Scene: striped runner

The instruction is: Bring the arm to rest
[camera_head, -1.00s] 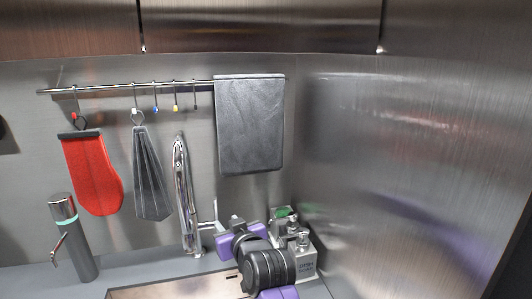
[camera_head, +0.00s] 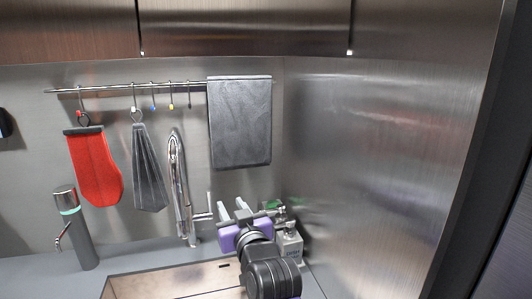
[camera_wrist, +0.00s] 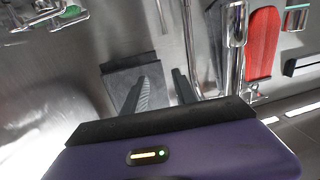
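My gripper (camera_head: 232,206) is at the end of my purple and black arm, in front of the back corner of the counter. It is raised above the sink area, just right of the tall chrome faucet (camera_head: 179,190) in the picture. Its two fingers stand apart with nothing visible between them. In the wrist view, my gripper (camera_wrist: 163,88) also shows two separated fingers, with the grey towel (camera_wrist: 122,78) behind them. I cannot tell the exact distance to the faucet.
A rail (camera_head: 130,87) on the metal wall holds a red mitt (camera_head: 95,168), a dark grey folded item (camera_head: 148,170) and a grey towel (camera_head: 240,120). Soap dispensers (camera_head: 290,240) stand in the corner behind my arm. A grey dispenser (camera_head: 80,235) stands left of the sink (camera_head: 150,284).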

